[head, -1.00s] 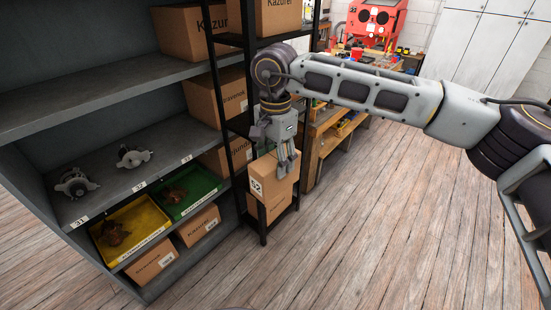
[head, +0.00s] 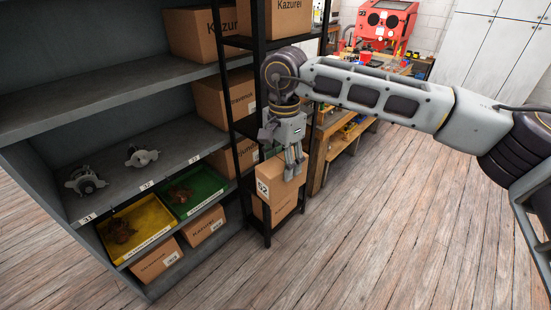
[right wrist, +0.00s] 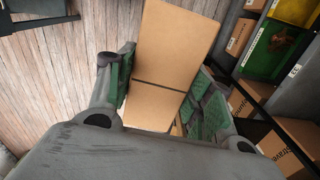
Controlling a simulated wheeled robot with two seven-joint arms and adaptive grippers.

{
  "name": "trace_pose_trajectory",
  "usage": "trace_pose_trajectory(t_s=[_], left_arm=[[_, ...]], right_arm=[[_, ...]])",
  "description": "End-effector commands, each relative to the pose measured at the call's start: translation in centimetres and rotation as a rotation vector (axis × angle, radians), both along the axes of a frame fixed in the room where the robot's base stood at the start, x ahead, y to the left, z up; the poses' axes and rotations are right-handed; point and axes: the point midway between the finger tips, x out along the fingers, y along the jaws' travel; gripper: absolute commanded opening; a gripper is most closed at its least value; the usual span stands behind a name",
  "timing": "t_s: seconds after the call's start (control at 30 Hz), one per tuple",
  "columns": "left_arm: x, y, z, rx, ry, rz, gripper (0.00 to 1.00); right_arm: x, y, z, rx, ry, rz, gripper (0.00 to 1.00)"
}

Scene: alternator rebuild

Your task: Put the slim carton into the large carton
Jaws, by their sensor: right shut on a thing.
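My right gripper (head: 294,163) points down at the lower part of a black rack. It is shut on a brown carton (head: 281,181) with a white label on its left end, which I take to be the slim carton. In the right wrist view the long plain carton (right wrist: 168,50), with a dark line across it, lies between the two green-padded fingers. Another brown carton (head: 280,208) sits directly below it on the rack; I cannot tell whether they touch. I cannot tell which carton is the large one. My left gripper is not in view.
A grey shelf unit (head: 140,80) stands at left with metal parts, a yellow tray (head: 165,219), a green tray (head: 213,205) and several cartons. The black rack's upright (head: 231,128) is close beside my gripper. A workbench (head: 320,160) stands behind. The wooden floor at right is clear.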

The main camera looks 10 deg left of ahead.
Motion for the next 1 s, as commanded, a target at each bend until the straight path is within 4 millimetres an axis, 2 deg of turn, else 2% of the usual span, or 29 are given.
trace_pose_trajectory(t_s=[0.17, 0.37, 0.7, 1.0], left_arm=[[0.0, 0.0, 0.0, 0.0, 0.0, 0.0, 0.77], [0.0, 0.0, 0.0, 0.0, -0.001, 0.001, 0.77], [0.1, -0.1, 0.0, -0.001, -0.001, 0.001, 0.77], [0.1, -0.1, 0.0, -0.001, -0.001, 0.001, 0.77]], right_arm=[[0.8, -0.5, -1.1, 0.001, 0.002, 0.019, 0.16], [2.8, -2.2, -4.2, 0.001, 0.004, 0.078, 0.16], [6.3, -6.9, -12.4, 0.001, 0.006, 0.223, 0.16], [7.7, -12.0, -19.9, 0.0, 0.005, 0.344, 0.16]])
